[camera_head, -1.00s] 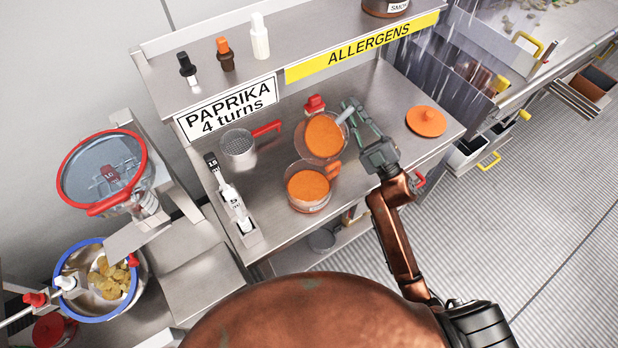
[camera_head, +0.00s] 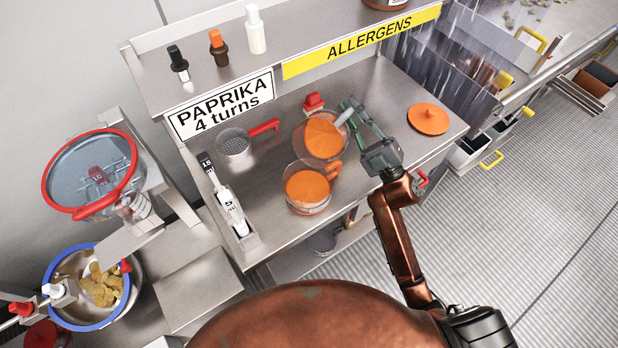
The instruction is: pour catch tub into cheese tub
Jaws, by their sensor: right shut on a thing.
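A clear round tub with orange powder (camera_head: 322,136), which I take to be the catch tub, is held tilted above the steel bench. My right gripper (camera_head: 350,112) is shut on this tub's pale grip at its right side. A second clear tub with orange powder (camera_head: 307,187), which I take to be the cheese tub, stands upright on the bench, just below the held one in the picture. The held tub's lower rim overlaps the standing tub's far edge; I cannot tell if they touch. No falling powder is clearly visible. My left gripper is out of view.
An orange lid (camera_head: 428,119) lies right of my gripper. A red-handled sieve (camera_head: 234,143), a small red-capped item (camera_head: 313,103) and a bottle rack (camera_head: 232,215) are nearby. A shelf with signs (camera_head: 220,106) runs behind. The bench front edge is close to the standing tub.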

